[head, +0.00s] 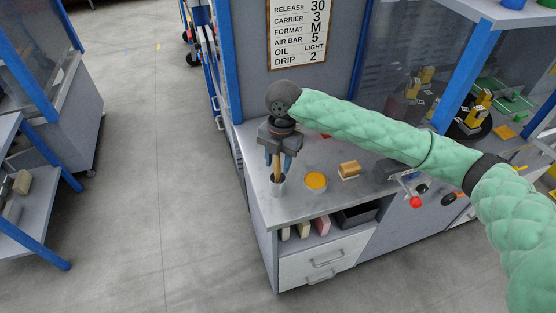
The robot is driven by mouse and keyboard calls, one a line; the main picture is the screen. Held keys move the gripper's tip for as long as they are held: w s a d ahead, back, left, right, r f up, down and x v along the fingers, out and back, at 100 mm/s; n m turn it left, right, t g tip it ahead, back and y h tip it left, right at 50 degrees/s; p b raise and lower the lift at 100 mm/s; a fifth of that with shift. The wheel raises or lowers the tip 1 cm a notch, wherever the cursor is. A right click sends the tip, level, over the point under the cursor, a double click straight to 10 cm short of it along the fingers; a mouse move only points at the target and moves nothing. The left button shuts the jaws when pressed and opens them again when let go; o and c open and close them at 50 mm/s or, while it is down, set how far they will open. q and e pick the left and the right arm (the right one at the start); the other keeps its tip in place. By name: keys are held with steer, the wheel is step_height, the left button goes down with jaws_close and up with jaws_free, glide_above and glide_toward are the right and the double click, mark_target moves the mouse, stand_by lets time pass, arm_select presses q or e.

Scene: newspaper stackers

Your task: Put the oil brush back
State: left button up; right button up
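The oil brush (276,169) has a thin wooden handle and stands upright at the left front corner of the grey workbench. Its lower end is inside a small grey metal cup (277,187), so the bristles are hidden. My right gripper (277,162) points down over the cup, with its two blue fingers on either side of the handle. The fingers look spread, with a small gap to the handle. The handle's top is hidden by the gripper body. My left gripper is not in view.
Right of the cup are an orange-filled round dish (316,181) and a tan block (349,170). A sign board (298,30) hangs behind. A red-knobbed lever (415,202) is at the bench's front. Shelf and drawers are below; open floor (160,190) lies left.

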steer(key=shift+r, duration=0.1)
